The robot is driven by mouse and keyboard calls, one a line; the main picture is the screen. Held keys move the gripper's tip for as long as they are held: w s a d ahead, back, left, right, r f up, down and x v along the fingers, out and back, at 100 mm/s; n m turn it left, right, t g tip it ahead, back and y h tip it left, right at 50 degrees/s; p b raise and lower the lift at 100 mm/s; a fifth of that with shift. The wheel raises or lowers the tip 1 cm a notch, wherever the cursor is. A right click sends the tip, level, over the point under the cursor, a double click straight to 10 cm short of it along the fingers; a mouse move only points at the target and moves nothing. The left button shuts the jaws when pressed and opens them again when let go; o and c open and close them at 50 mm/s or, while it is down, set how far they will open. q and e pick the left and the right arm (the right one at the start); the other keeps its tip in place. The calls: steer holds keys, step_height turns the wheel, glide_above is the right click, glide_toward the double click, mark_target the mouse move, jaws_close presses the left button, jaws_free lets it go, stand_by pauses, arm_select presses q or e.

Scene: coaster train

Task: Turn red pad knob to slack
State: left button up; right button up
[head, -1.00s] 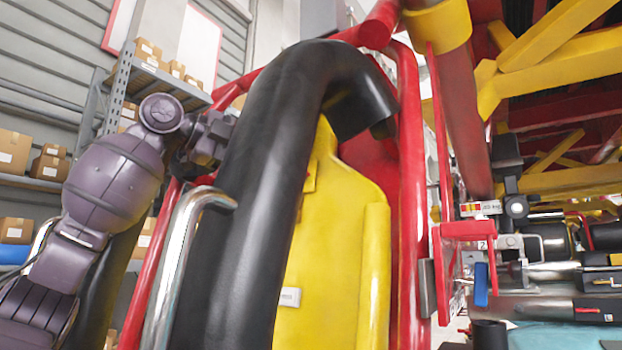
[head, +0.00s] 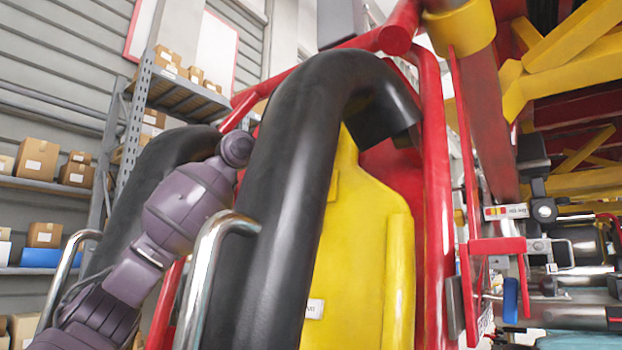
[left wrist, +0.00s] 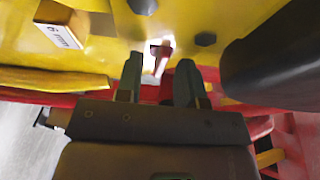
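My left arm comes in from the left in the head view, and its hand is hidden behind the black padded restraint (head: 290,170). In the left wrist view my left gripper (left wrist: 160,76) is open, its two dark fingers apart. Beyond and between the fingertips is a small reddish piece (left wrist: 161,60) with a pale patch at its top, against a yellow panel (left wrist: 105,60). It may be the red pad knob, but it is too small to be sure. I cannot tell whether a finger touches it. My right gripper is not in view.
A black rounded part (left wrist: 270,60) is close on the right in the wrist view. A dark bolt head (left wrist: 205,39) sits near the right fingertip. A chrome handle (head: 205,265) and red frame tubes (head: 435,150) surround the seat. Shelves with boxes (head: 35,160) stand behind.

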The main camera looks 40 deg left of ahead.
arm_select(q)
jaws_close()
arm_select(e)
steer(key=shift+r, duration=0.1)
arm_select(q)
steer(key=shift+f+n, duration=0.1)
steer(key=shift+n, duration=0.2)
steer(key=shift+d+f+n+t+y+b, duration=0.1)
steer(key=shift+n+t+y+b, duration=0.6)
steer(key=shift+n, duration=1.75)
steer(key=shift+n+t+y+b, duration=0.45)
steer(key=shift+n+t+y, duration=0.3)
steer(key=shift+n, duration=1.75)
steer(key=shift+d+f+n+t+y+b, duration=0.1)
steer(key=shift+n+t+y+b, duration=0.65)
steer(key=shift+n, duration=1.7)
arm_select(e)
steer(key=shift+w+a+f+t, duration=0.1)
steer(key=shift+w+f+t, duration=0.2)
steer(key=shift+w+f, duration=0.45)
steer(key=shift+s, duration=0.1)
